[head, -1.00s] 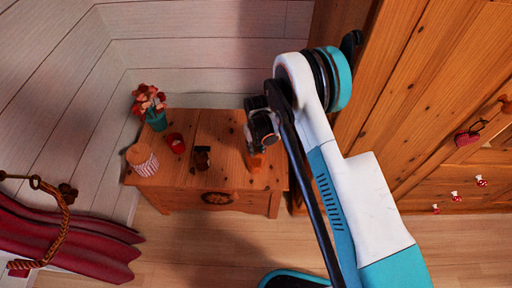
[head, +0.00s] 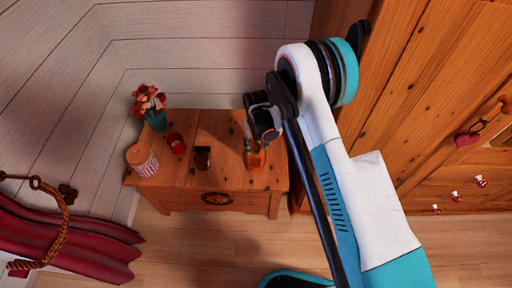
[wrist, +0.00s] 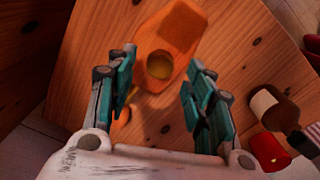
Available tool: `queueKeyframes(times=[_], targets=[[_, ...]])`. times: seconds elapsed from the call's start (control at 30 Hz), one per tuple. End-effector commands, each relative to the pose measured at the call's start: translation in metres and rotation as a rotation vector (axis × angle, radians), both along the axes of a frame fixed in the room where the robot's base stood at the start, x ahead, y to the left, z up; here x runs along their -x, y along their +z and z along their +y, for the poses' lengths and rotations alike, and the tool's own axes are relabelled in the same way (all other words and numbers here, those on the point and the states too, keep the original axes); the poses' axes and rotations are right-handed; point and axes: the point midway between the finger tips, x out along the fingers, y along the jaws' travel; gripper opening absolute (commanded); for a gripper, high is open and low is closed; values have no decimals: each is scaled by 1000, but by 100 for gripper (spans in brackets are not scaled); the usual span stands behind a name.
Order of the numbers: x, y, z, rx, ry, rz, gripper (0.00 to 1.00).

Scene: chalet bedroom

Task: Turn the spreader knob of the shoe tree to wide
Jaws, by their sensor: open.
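In the head view the shoe tree (head: 254,160) shows at the right part of the dresser, partly behind my gripper. My gripper (wrist: 162,85) is open and empty. Its teal-padded fingers stand to the left and right of the knob in the wrist view, apart from it. In the head view the gripper (head: 262,122) is just above the shoe tree; its fingertips are hard to make out there.
A wooden wardrobe (head: 425,110) stands close on the right. The dresser's front middle is bare.

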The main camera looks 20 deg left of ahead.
Motion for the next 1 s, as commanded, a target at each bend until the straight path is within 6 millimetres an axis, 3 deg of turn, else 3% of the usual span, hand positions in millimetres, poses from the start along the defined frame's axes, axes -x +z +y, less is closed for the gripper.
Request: queueKeyframes(times=[0.3, 0.5, 1.0], targets=[[0, 63, 0, 0, 0, 0, 48], [0, 88, 0, 0, 0, 0, 48], [0, 95, 0, 0, 0, 0, 48]])
